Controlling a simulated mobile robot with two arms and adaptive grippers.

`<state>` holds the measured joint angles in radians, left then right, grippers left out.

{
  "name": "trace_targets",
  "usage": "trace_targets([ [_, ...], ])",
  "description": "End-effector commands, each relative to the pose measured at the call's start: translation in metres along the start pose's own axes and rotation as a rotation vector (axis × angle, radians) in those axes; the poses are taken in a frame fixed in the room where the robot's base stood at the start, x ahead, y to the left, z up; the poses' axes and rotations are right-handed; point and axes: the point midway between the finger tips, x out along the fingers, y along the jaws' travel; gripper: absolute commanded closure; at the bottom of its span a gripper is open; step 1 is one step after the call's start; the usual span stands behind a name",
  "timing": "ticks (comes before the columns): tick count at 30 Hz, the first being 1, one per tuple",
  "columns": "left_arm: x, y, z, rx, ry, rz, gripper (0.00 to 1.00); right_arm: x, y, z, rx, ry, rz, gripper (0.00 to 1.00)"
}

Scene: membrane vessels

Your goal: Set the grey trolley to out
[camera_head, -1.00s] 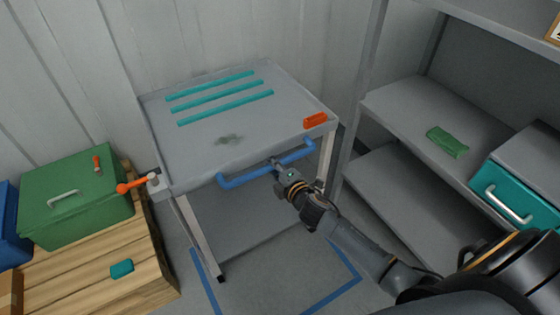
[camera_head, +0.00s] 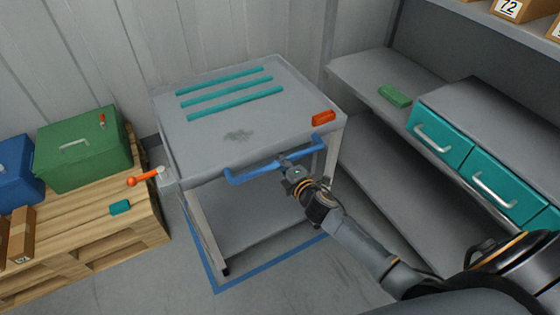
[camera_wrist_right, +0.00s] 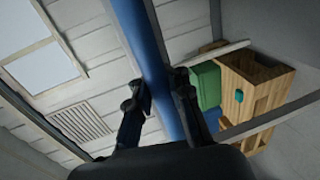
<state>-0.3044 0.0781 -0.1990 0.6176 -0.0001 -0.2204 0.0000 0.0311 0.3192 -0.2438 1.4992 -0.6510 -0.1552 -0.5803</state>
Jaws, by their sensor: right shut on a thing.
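The grey trolley (camera_head: 225,150) stands against the wall, its front left leg just inside a corner of the blue floor outline (camera_head: 270,268). Its blue bar handle (camera_head: 245,176) runs along the front edge; the bar also crosses the wrist view (camera_wrist_right: 145,45). My right gripper (camera_head: 285,162) is shut on the bar near its middle. In the wrist view its fingers (camera_wrist_right: 160,92) lie on either side of the bar. My left gripper is not in view.
A wooden pallet (camera_head: 80,235) with green box (camera_head: 85,160) and blue box (camera_head: 15,170) stands left. Grey shelving with teal drawers (camera_head: 440,137) stands close on the right. An orange-red block (camera_head: 323,117) lies on the trolley top. Floor in front looks clear.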

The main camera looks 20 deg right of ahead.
Motion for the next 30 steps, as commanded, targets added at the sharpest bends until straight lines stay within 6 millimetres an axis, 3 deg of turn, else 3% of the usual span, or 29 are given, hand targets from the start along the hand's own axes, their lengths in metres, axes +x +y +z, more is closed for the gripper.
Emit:
trace_targets([
  [15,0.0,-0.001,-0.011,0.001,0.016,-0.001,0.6,0.001,0.005,0.001,0.0,0.0,0.009,1.0],
  [16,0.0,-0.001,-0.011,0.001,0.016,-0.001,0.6,0.001,0.005,0.001,0.0,0.0,0.01,0.82],
  [20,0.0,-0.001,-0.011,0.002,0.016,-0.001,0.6,0.001,0.005,0.001,0.0,0.0,0.008,0.58],
  [30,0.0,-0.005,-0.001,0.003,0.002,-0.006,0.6,-0.002,0.002,0.001,0.0,0.0,0.004,0.58],
])
